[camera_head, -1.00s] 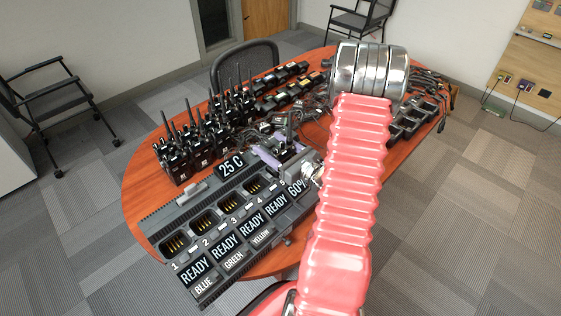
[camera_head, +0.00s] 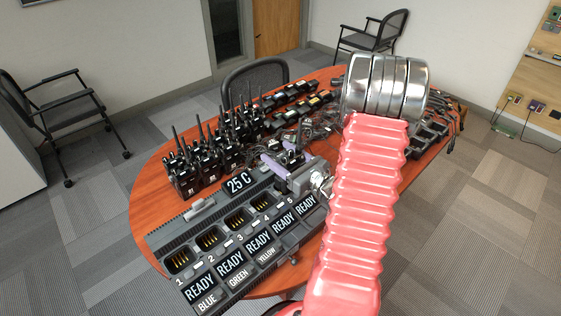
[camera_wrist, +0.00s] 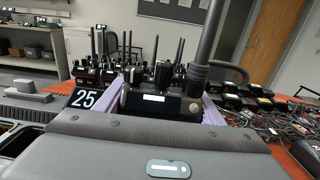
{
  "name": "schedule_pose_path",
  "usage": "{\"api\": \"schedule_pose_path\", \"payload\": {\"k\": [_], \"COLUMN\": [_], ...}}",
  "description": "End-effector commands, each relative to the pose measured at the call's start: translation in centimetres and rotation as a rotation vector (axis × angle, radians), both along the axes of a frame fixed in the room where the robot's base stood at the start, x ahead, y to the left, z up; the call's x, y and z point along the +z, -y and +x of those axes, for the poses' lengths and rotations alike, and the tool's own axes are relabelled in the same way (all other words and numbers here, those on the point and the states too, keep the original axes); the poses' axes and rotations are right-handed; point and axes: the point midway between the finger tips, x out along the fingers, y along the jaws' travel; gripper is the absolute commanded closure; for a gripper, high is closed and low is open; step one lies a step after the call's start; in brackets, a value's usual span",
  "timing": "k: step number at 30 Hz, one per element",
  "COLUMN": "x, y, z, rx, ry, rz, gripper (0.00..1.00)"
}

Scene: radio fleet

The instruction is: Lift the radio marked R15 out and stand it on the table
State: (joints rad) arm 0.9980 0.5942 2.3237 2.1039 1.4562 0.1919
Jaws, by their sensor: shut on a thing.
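My gripper (camera_head: 276,160), with lilac fingers, is shut on a dark radio (camera_head: 292,157) behind the slot 5 end of the charger (camera_head: 165,235). In the wrist view the radio (camera_wrist: 160,98) stands between the fingers, with knobs, a thick antenna and a small white label on top. The label is too small to read, so I cannot confirm R15. The charger's fifth display reads READY, like the other four. Pockets 1 to 4 are empty; pocket 5 is hidden by my gripper. How high the radio's foot is cannot be seen.
Several upright radios (camera_head: 205,162) stand at the table's left back. Batteries, tangled cables (camera_head: 318,122) and small chargers (camera_head: 428,135) fill the back and right. Bare tabletop (camera_head: 150,200) shows at the left edge. A chair (camera_head: 255,78) stands behind the table.

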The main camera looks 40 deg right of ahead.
Motion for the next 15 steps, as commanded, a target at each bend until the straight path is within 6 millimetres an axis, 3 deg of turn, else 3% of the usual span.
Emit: {"api": "schedule_pose_path", "payload": {"k": [6,15], "x": [3.3,6.0], "y": [0.0,0.0], "z": [0.0,0.0], "rx": [0.0,0.0], "ry": [0.004,0.001], "rz": [-0.005,-0.001], "gripper": [0.73,0.73]}}
